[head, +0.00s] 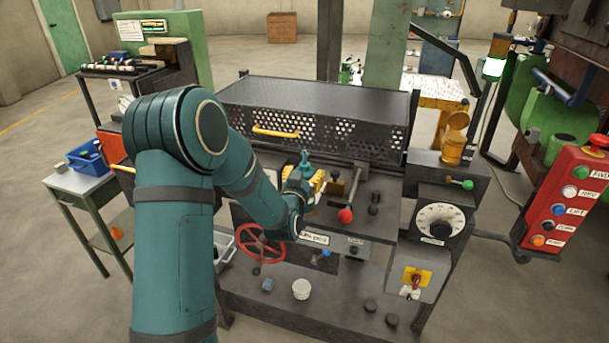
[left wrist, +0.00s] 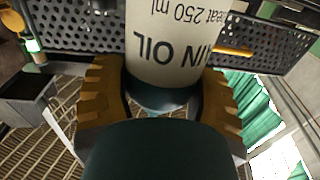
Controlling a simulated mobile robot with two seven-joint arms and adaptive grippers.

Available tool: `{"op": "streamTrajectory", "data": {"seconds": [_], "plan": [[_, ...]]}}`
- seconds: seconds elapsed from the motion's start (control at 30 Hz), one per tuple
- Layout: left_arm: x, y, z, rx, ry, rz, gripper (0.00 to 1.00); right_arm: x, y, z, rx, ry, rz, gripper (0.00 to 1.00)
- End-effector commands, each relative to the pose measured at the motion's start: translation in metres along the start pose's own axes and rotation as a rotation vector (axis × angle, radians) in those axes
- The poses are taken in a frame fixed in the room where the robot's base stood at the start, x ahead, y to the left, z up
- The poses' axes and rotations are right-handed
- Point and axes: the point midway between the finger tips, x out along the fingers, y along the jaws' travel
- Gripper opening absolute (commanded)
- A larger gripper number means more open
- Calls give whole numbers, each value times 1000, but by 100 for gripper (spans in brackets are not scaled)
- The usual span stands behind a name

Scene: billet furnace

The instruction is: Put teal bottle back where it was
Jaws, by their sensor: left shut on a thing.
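The teal bottle shows close up in the left wrist view (left wrist: 165,50). It has a cream label with upside-down lettering, partly reading "IN OIL" and "250 ml", and a dark teal band. My left gripper (left wrist: 163,98) is shut on it, with a yellow finger on each side. In the head view my left gripper (head: 316,183) is above the front of the black machine, below its perforated guard. Only a small teal upper part of the bottle (head: 305,160) shows clearly there; my arm and fingers hide much of the rest. My right gripper is not in view.
The machine's perforated guard (head: 320,100) stands behind the gripper. A red-knobbed lever (head: 345,215) and a red handwheel (head: 261,244) are close by. A white cup-like item (head: 301,289) is on the lower shelf. A blue bin (head: 87,158) is on a side table at left.

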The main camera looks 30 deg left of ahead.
Motion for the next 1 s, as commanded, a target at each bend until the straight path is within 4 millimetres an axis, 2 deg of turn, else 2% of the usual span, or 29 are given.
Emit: {"op": "streamTrajectory", "data": {"seconds": [0.27, 0.3, 0.37, 0.4, 0.8, 0.87, 1.0], "plan": [[0, 0, 2, -1, 2, 0, 17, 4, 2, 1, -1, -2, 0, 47], [0, 0, 3, 0, 0, 0, 67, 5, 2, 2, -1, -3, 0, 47], [0, 0, 2, 0, -1, 0, 88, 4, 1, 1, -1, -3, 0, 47], [0, 0, 2, 0, -1, 0, 93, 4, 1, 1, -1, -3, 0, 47], [0, 0, -2, 0, -1, 0, 93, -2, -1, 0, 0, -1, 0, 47], [-6, 0, -1, -1, -1, 0, 93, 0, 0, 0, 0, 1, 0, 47], [-32, 0, 0, -2, -2, 0, 93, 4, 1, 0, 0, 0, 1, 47]]}}
